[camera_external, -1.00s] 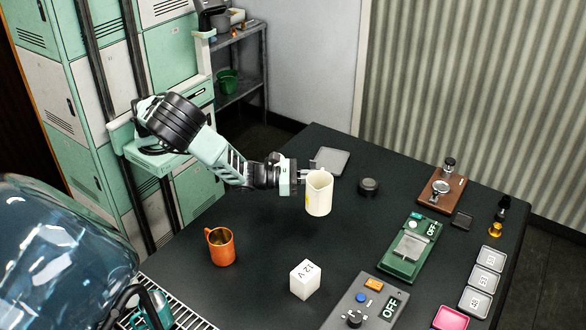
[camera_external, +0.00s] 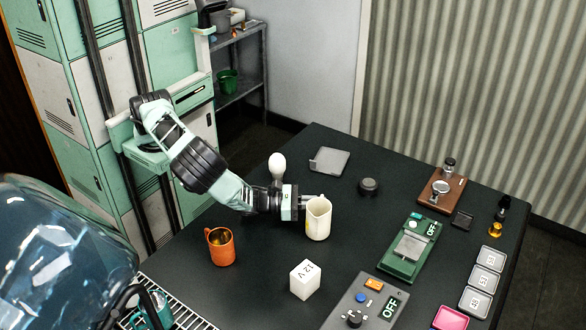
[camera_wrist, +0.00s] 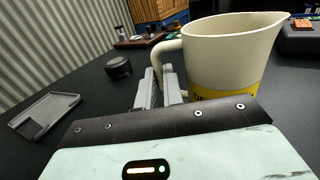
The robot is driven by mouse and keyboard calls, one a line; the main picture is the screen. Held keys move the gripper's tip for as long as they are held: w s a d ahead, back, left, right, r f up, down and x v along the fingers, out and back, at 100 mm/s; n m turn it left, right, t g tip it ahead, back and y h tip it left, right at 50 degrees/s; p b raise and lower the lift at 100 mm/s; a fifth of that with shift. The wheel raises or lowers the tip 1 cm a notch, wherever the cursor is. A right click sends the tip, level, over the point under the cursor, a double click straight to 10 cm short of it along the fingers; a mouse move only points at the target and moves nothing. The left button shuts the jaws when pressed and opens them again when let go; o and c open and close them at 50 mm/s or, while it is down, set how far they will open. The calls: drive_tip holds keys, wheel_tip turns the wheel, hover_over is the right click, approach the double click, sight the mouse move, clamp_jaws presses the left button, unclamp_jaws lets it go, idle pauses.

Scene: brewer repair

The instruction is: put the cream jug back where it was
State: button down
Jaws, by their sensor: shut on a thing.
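The cream jug (camera_external: 319,220) is upright, with a spout and a yellow band, near the middle of the dark table. In the wrist view the jug (camera_wrist: 225,60) fills the right side, its handle toward my fingers and its base hidden. My gripper (camera_external: 310,199) comes in from the left and is shut on the jug's handle; the fingers also show in the wrist view (camera_wrist: 160,88). The jug's base is at or very close to the table top; I cannot tell whether it touches.
An orange mug (camera_external: 221,247) stands left of the jug, a white 12 V block (camera_external: 305,280) in front. A grey tray (camera_external: 329,161), a dark round puck (camera_external: 369,187) and a white bulb-shaped thing (camera_external: 277,167) are behind. A green OFF device (camera_external: 411,247) stands to the right.

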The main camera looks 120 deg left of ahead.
drive_tip(key=shift+f, duration=0.1)
drive_tip(key=c, duration=1.5)
unclamp_jaws()
drive_tip(key=shift+f, duration=0.1)
drive_tip(key=shift+c, duration=0.2)
